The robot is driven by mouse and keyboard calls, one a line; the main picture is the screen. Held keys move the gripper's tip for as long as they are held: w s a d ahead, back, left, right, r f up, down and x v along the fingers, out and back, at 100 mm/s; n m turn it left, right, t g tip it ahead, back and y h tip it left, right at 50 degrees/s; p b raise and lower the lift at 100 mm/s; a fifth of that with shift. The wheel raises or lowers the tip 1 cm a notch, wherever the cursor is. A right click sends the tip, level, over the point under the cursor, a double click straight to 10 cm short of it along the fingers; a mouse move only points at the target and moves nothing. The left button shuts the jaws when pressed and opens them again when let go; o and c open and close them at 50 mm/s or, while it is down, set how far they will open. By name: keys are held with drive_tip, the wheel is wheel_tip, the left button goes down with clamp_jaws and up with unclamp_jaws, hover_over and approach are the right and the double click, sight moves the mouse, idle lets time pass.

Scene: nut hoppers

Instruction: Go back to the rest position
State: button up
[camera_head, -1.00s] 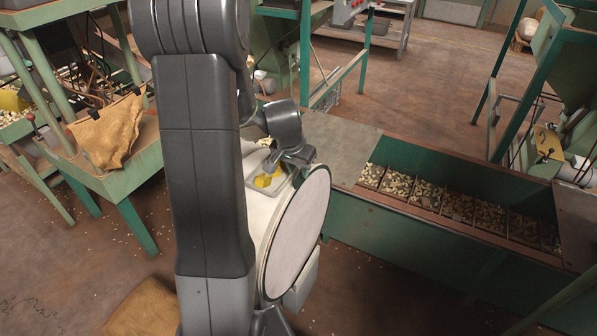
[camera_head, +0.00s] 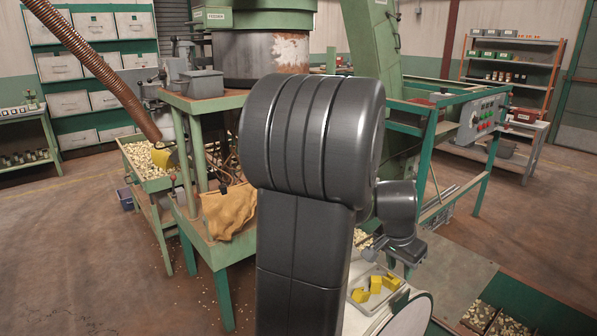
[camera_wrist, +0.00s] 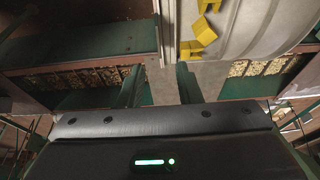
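My gripper (camera_wrist: 158,80) shows in the wrist view with its two dark fingers apart and nothing between them. In the head view my gripper (camera_head: 410,252) is partly hidden by my arm and hangs near the tray on my white body. Yellow pieces (camera_head: 375,286) lie in the shallow tray (camera_head: 356,301), beside and below the gripper. Yellow pieces (camera_wrist: 200,30) also show at the top of the wrist view, apart from the fingers. My upper arm stands upright across the middle of the head view.
A green bench (camera_head: 205,245) with a tan sack (camera_head: 229,212) stands left of my arm. A nut trough (camera_head: 150,165) with a yellow scoop is further left. A green frame with a control box (camera_head: 483,117) stands at the right.

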sight(402, 296)
drive_tip(key=shift+f, duration=0.1)
drive_tip(key=b+x, duration=0.1)
drive_tip(key=x, duration=1.2)
drive_tip(key=shift+d+f, duration=0.2)
drive_tip(key=shift+f, duration=0.15)
drive_tip(key=shift+s+d, duration=0.1)
drive_tip(key=shift+s, duration=0.05)
